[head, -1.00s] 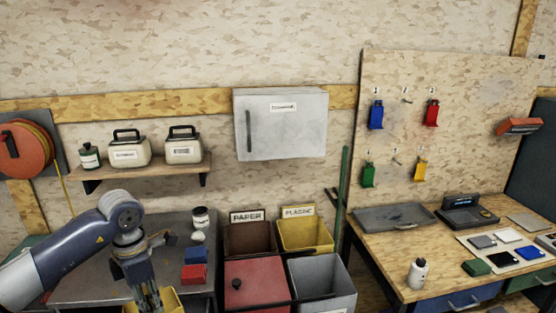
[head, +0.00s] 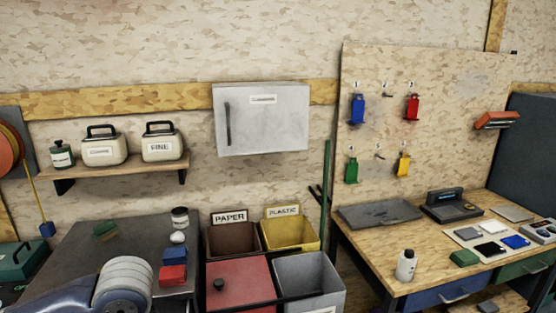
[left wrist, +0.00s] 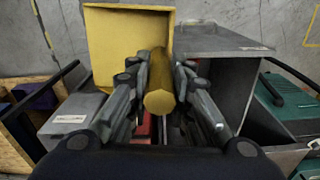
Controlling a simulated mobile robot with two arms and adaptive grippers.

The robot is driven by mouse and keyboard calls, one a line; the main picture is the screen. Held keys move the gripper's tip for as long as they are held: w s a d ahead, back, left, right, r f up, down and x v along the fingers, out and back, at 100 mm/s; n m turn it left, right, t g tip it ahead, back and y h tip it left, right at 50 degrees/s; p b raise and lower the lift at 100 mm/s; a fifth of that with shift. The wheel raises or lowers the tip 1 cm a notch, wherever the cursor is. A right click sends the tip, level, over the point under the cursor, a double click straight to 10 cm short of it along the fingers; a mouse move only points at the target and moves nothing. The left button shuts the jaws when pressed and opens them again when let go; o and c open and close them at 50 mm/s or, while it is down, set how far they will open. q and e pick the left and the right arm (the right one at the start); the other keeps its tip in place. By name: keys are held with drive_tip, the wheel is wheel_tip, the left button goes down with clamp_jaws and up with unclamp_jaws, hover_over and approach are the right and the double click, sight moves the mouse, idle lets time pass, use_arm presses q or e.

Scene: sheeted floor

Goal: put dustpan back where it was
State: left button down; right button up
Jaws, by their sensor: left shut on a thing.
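The yellow dustpan shows in the left wrist view, with its broad pan (left wrist: 122,48) up and to the left and its round handle (left wrist: 160,90) pointing at the camera. My left gripper (left wrist: 161,82) is shut on the handle, with one finger on each side. In the head view only part of my left arm shows at the bottom left; the left gripper and dustpan are out of that view. My right gripper is in no view.
A dark workbench (head: 100,270) holds red and blue boxes. Beside it stand sorting bins, including a red-lidded one (head: 240,280) and a grey one (head: 310,275). A teal toolbox (head: 20,260) is at the far left. The wooden bench (head: 400,230) is at the right.

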use_arm(q)
drive_tip(key=shift+s+d+f+m, duration=0.2)
drive_tip(key=shift+s+m, duration=0.25)
drive_tip(key=shift+m, duration=0.25)
idle(1.0)
